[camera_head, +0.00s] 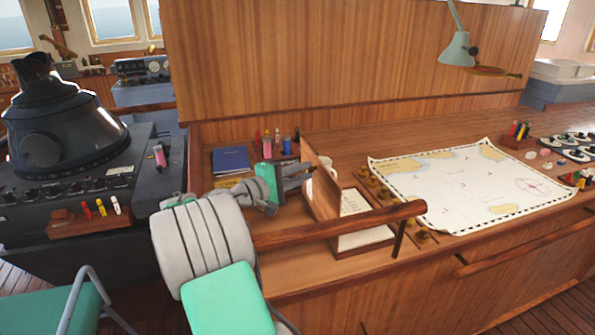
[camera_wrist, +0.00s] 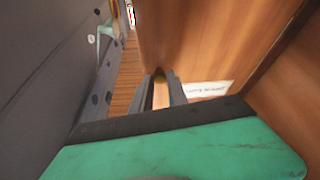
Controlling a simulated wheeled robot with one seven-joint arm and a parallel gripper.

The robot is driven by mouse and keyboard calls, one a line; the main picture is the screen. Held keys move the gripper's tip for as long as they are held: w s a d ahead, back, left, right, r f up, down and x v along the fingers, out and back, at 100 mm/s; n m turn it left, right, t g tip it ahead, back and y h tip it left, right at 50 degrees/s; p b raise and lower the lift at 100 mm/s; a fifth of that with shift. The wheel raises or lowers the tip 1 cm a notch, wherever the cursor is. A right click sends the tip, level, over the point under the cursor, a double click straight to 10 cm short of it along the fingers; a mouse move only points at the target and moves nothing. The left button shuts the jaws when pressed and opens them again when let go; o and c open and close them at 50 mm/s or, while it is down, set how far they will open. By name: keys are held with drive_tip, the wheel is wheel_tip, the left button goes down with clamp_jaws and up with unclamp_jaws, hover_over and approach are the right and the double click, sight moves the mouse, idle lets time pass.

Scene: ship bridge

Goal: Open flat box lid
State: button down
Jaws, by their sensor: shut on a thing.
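The flat wooden box (camera_head: 338,250) stands on the counter, with a pale written sheet (camera_head: 354,204) inside. Its lid (camera_head: 320,190) is raised and stands nearly upright at the box's left side. My gripper (camera_head: 308,174) is at the lid's upper part, reaching in from the left. In the wrist view my gripper (camera_wrist: 161,82) has a strip of wood between its fingers, and the lid's broad face (camera_wrist: 205,45) fills the view beyond. The sheet (camera_wrist: 208,89) shows in part there. The exact contact of the fingertips is hard to see.
A wooden handrail (camera_head: 345,224) runs along the counter front, close to my arm and the box. A nautical chart (camera_head: 460,185) lies to the right, with small brass pieces (camera_head: 375,186) between.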

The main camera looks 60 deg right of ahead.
drive_tip(key=shift+w+r, duration=0.1)
drive_tip(key=c, duration=1.3)
unclamp_jaws()
